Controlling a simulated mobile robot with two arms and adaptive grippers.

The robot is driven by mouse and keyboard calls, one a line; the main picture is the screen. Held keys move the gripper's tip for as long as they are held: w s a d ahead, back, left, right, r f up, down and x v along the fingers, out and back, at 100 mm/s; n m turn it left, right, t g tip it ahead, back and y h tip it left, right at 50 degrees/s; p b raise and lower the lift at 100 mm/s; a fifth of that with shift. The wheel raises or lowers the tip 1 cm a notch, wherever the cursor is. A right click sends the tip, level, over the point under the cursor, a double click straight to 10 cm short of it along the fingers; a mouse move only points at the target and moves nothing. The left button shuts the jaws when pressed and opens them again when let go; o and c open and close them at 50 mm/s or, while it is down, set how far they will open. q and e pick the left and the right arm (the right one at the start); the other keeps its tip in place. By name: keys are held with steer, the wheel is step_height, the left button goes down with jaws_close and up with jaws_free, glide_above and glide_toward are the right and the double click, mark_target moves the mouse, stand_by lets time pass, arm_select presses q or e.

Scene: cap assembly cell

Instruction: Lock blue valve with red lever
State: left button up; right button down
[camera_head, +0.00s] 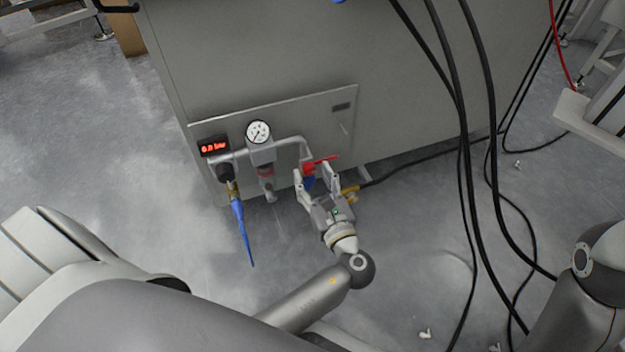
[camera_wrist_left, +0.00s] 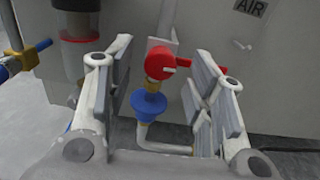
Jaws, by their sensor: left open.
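The red lever (camera_head: 322,162) sits at the top of the blue valve (camera_head: 309,183) on the panel's pipework and points right in the head view. In the left wrist view the red lever (camera_wrist_left: 164,60) has a round red hub with a short bar to the right, and the blue valve (camera_wrist_left: 149,104) is a blue collar below it. My left gripper (camera_head: 315,180) is open, its fingers on either side of the lever and valve. In the left wrist view the gripper (camera_wrist_left: 158,78) shows a gap to the lever on both sides. Whether a finger touches it is unclear in the head view.
A pressure gauge (camera_head: 258,132) and a red display reading 0.0 bar (camera_head: 213,147) are on the grey cabinet panel (camera_head: 335,118). A blue hose (camera_head: 241,228) hangs at the left. Black cables (camera_head: 466,190) hang at the right. The floor around is mostly clear.

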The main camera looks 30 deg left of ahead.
arm_select(q)
steer(key=shift+w+a, duration=0.3)
steer(key=shift+a, duration=0.05)
jaws_close()
